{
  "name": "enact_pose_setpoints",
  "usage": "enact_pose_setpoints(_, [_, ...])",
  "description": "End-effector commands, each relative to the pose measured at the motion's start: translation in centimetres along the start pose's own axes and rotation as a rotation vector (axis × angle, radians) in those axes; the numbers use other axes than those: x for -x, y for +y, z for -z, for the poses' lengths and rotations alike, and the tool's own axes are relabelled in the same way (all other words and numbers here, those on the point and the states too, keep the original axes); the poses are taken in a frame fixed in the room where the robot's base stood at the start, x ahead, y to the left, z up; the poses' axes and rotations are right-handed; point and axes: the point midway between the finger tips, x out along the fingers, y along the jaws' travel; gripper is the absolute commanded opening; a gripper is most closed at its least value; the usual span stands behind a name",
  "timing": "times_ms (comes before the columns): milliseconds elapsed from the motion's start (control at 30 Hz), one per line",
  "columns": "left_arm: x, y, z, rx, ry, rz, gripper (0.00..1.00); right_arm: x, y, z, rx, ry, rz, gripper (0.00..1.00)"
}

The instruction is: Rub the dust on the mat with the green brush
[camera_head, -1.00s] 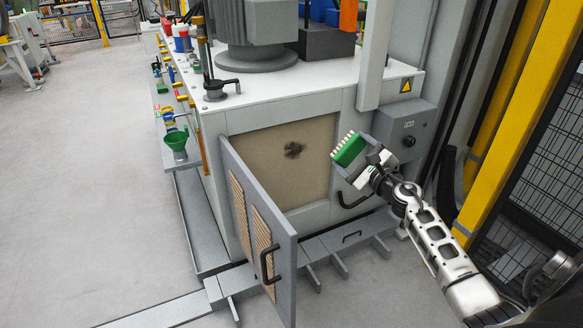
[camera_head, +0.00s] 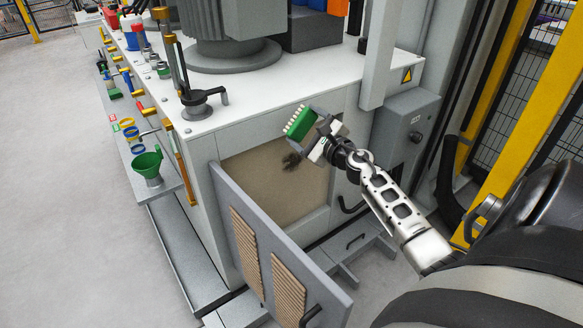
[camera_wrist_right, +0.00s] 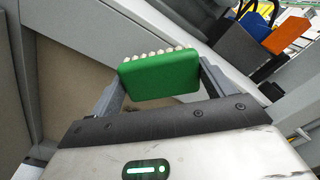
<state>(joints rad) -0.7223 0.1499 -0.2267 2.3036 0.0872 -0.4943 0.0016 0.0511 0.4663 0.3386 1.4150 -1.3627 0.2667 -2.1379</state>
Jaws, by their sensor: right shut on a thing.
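The green brush (camera_head: 300,123) has a green block and pale bristles. My right gripper (camera_head: 315,134) is shut on it and holds it in front of the machine's upper front edge. In the right wrist view the brush (camera_wrist_right: 160,76) sits between the two fingers of the gripper (camera_wrist_right: 158,85), bristles pointing away from the palm. The brown mat (camera_head: 270,190) is set in the opening of the machine's front. The dust (camera_head: 292,162) is a dark patch on the mat, just below the brush and partly near the gripper in the picture. My left gripper is not in view.
A grey door (camera_head: 262,235) with ribbed pads stands open in front of the mat's lower left. A grey control box (camera_head: 408,125) is to the right. A green funnel (camera_head: 147,162) sits on the left side shelf. A yellow post (camera_head: 520,110) rises at the far right.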

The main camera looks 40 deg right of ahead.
Motion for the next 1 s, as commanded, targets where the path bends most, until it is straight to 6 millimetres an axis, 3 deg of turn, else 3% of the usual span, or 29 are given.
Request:
enact_pose_setpoints(467, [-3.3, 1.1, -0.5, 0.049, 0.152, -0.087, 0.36, 0.0, 5.0, 5.0, 0.000, 0.000, 0.000, 0.63])
enact_pose_setpoints(800, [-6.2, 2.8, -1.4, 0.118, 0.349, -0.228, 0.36, 0.0, 11.9, 11.9, 0.000, 0.000, 0.000, 0.63])
enact_pose_setpoints(1000, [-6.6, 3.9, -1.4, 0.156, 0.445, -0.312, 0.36, 0.0, 14.7, 14.7, 0.000, -0.001, 0.001, 0.63])
